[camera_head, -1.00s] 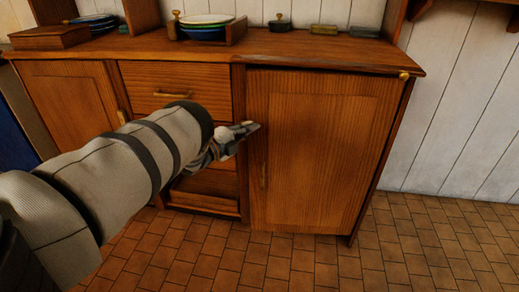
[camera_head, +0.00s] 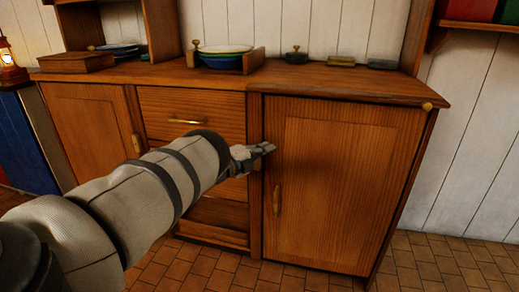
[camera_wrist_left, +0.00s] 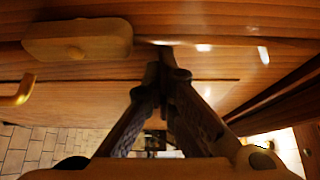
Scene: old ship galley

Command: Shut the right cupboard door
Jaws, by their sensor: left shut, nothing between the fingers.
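The right cupboard door (camera_head: 345,185) is a brown wooden panel under the counter's right part. It sits flush with the cabinet front or nearly so; a dark line runs along its left and top edges, and I cannot tell if a small gap is left. Its brass handle (camera_head: 277,200) is low near the left edge. My left gripper (camera_head: 270,149) is shut and empty, its fingertips at the door's upper left edge above the handle. I cannot tell if they touch it. The shut fingers (camera_wrist_left: 167,70) also show in the left wrist view, near wooden surfaces. My right gripper is out of view.
The wooden counter (camera_head: 330,82) overhangs the door. Bowls (camera_head: 225,56) and small lidded items stand on it. Drawers with a brass handle (camera_head: 186,121) and a left door (camera_head: 92,125) are beside my arm. The tiled floor (camera_head: 430,262) in front is clear.

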